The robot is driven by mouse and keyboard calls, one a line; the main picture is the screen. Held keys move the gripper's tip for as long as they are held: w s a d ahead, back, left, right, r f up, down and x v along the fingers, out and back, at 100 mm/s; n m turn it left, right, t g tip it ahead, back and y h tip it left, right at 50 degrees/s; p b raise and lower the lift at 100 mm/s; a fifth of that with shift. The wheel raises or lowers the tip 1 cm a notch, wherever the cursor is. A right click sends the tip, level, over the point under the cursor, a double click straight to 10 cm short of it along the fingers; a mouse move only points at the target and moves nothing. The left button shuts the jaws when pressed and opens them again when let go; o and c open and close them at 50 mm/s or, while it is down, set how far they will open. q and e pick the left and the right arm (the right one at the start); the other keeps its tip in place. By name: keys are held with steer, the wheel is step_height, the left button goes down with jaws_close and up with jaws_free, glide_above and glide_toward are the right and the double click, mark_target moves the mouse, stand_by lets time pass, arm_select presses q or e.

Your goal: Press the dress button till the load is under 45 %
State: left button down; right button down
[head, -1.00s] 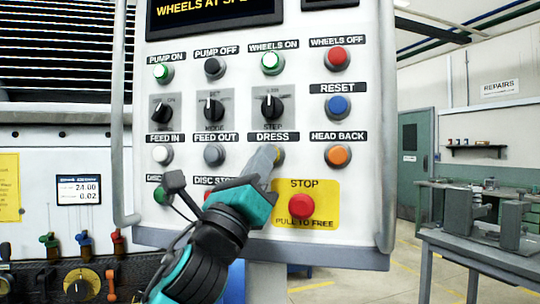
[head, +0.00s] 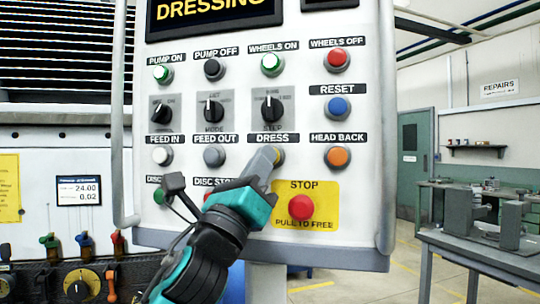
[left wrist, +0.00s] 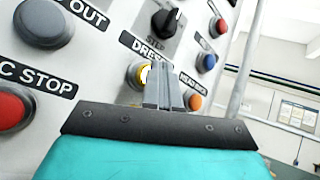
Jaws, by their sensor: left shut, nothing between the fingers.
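The yellow dress button (head: 280,156) sits under its DRESS label on the upright control panel (head: 362,225). My left gripper (head: 272,153) is shut and empty, with its fingertips at the button, covering its left part. In the left wrist view the shut fingers (left wrist: 163,85) overlap the dress button (left wrist: 139,75), which looks lit at its centre. I cannot tell how deep the button is pressed. The screen (head: 215,12) at the top reads DRESSING; no load figure shows in view. My right gripper is not in view.
Close by are the grey feed out button (head: 214,155), the orange head back button (head: 338,156) and the red stop button (head: 301,207) on its yellow plate. A handle rail (head: 388,130) runs down the panel's right side. A workbench (head: 480,240) stands at the right.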

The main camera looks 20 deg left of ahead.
arm_select(q)
steer(key=shift+s, duration=0.6)
steer(key=s+p, duration=0.1)
steer(key=s, duration=0.4)
steer(key=shift+p, duration=0.3)
steer(key=shift+f, duration=0.1)
steer(key=w+a+f+n+g+y, duration=0.15)
steer(key=f+n+g, duration=0.25)
steer(key=f+n, duration=0.9)
steer(key=w+f+n+g+y, duration=0.25)
steer(key=f+n+g, duration=0.2)
steer(key=f, duration=1.65)
steer(key=s+a+f+n+g+y, duration=0.1)
steer(key=s+f+n+g, duration=0.2)
steer(key=s+f+n, duration=0.4)
steer(key=s+f+n+g, duration=0.3)
steer(key=s+f+n, duration=0.5)
steer(key=f, duration=1)
steer(key=s, duration=0.3)
steer(key=shift+s+a+f+y, duration=0.35)
steer(key=shift+a+f+y, duration=0.05)
